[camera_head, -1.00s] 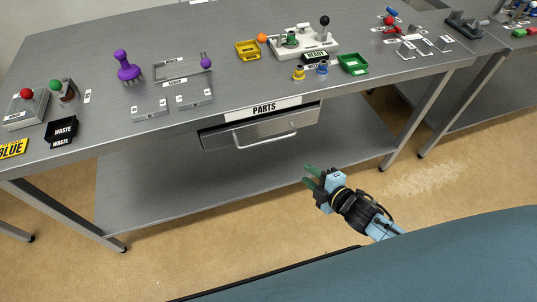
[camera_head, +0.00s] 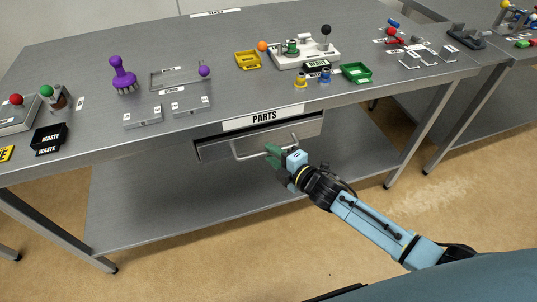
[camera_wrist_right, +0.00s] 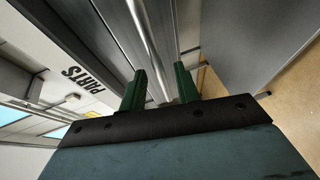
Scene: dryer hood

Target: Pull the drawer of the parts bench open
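The drawer (camera_head: 215,149) sits under the bench top, below a white PARTS label (camera_head: 264,118), and looks closed. Its bar handle (camera_head: 250,154) runs across the front. My right gripper (camera_head: 271,156) is at the right part of the handle, its green fingers pointing to the drawer. In the right wrist view my right gripper (camera_wrist_right: 160,90) has its two fingers apart, with the handle bar (camera_wrist_right: 148,45) running between them. I cannot tell whether either finger touches the bar. The PARTS label also shows in the right wrist view (camera_wrist_right: 84,78). My left gripper is not in view.
A lower shelf (camera_head: 150,215) lies under the drawer. Open floor is in front.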

